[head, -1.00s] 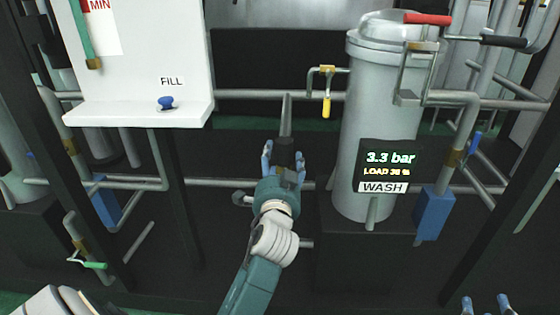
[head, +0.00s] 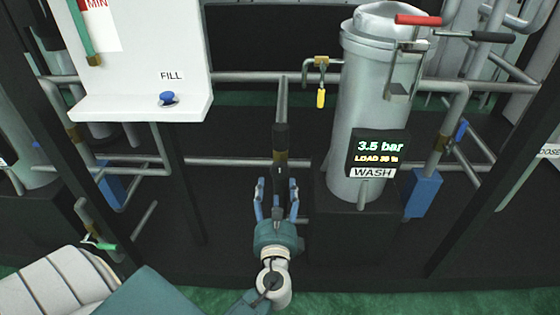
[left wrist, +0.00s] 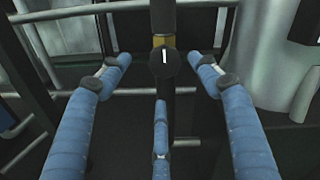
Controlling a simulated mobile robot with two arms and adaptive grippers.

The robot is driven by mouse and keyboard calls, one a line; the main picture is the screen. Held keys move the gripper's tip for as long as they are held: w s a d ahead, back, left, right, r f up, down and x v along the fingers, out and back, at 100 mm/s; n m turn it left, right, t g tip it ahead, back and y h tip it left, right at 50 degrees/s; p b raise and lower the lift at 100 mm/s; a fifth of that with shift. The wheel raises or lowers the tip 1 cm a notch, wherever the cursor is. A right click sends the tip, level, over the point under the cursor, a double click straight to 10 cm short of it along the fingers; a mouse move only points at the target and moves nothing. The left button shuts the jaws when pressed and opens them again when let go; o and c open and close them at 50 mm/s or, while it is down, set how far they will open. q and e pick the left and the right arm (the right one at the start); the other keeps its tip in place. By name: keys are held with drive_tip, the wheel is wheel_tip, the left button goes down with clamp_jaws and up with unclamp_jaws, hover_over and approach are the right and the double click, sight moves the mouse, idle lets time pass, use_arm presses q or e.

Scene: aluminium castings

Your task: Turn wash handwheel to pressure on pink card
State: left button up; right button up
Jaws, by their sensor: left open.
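The WASH vessel (head: 372,100) is a grey cylinder right of centre, with a display (head: 378,150) reading 3.5 bar above a WASH label (head: 373,173). Left of it stands an upright pipe with a brass collar (head: 280,157) and black sections. In the left wrist view a round black knob (left wrist: 164,62) with a white mark sits in front of this pipe; I take it for the wash handwheel. My left gripper (head: 276,188) is open, its blue fingers spread on both sides of the knob, apparently not touching it. I see no pink card. My right gripper is out of view.
A white panel with a FILL label (head: 171,76) and blue knob (head: 168,98) stands at the left. A horizontal pipe (head: 230,162) crosses behind my left gripper. A yellow-handled valve (head: 321,97) hangs near the vessel. Red (head: 418,20) and black (head: 492,37) levers are above it.

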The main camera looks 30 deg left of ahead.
sight(280, 174)
use_arm(q)
drive_tip(key=w+a+m, duration=0.1)
drive_tip(key=w, duration=0.1)
drive_tip(key=w+a+m, duration=0.1)
drive_tip(key=w, duration=0.1)
drive_tip(key=w+a+f+m, duration=0.1)
drive_tip(key=w, duration=0.2)
drive_tip(key=shift+a, duration=0.35)
drive_tip(key=shift+w+a+h, duration=0.3)
drive_tip(key=shift+w+a, duration=0.1)
drive_tip(key=shift+w, duration=0.3)
drive_tip(key=shift+r, duration=0.1)
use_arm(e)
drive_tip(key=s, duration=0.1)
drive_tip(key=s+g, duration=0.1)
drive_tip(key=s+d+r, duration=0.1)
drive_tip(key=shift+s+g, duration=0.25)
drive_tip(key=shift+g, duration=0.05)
use_arm(q)
drive_tip(key=shift+c, duration=0.5)
drive_tip(key=c, duration=1.1)
